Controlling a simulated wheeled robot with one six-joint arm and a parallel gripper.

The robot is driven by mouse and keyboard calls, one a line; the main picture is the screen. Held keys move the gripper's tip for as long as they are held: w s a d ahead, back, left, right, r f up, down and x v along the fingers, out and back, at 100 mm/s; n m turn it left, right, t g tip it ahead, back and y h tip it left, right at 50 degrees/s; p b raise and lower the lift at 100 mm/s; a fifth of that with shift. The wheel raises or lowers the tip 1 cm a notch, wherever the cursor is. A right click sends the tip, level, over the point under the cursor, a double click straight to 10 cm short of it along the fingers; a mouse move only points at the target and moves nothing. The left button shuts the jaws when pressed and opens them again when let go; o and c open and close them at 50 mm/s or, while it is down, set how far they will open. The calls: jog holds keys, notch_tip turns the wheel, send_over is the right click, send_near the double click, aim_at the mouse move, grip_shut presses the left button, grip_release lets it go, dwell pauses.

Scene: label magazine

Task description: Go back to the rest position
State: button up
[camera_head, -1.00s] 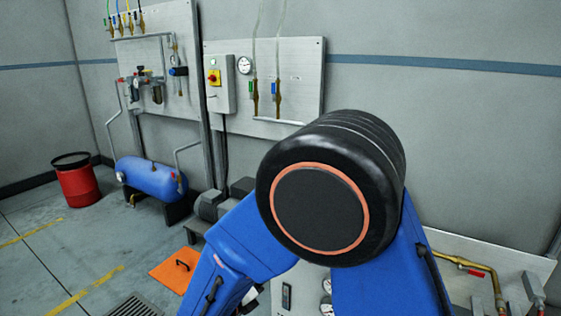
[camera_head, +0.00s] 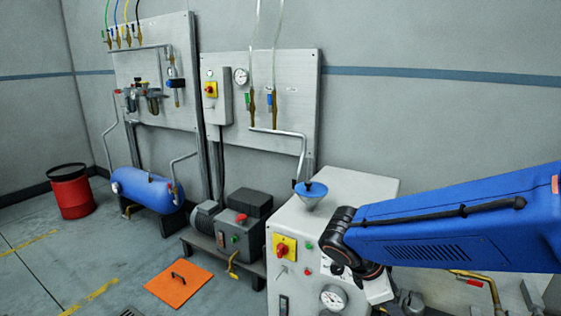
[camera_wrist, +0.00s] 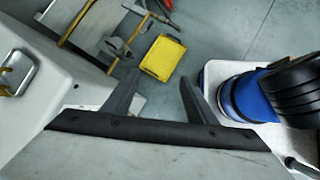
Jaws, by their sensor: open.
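My gripper (camera_wrist: 160,84) is open and empty in the wrist view, with its two dark fingers apart. Between and beyond the fingers lies the floor with a yellow box-like thing (camera_wrist: 163,57). In the head view my blue arm reaches in from the right edge, and its dark wrist is in front of the light grey machine cabinet (camera_head: 355,190). The fingers cannot be made out in the head view. A blue funnel (camera_head: 311,190) stands on top of the cabinet, left of my wrist.
The cabinet front has a red-yellow switch (camera_head: 284,247) and a gauge (camera_head: 333,297). Left are a pump (camera_head: 240,222), a blue tank (camera_head: 146,187), a red bin (camera_head: 71,192) and an orange floor plate (camera_head: 178,284). In the wrist view a metal handle (camera_wrist: 18,73) is at the left.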

jog(key=s+d+r+m+t+y, duration=0.2)
jog(key=s+m+y, duration=0.4)
jog(key=s+m, duration=0.4)
notch_tip(320, 180, up, 2)
jog(key=m+t, duration=0.1)
jog(key=m, duration=0.5)
jog(key=shift+s+d+m+y, duration=0.2)
jog(key=shift+m+y, duration=0.1)
jog(key=shift+y, duration=0.1)
jog(key=shift+r, duration=0.1)
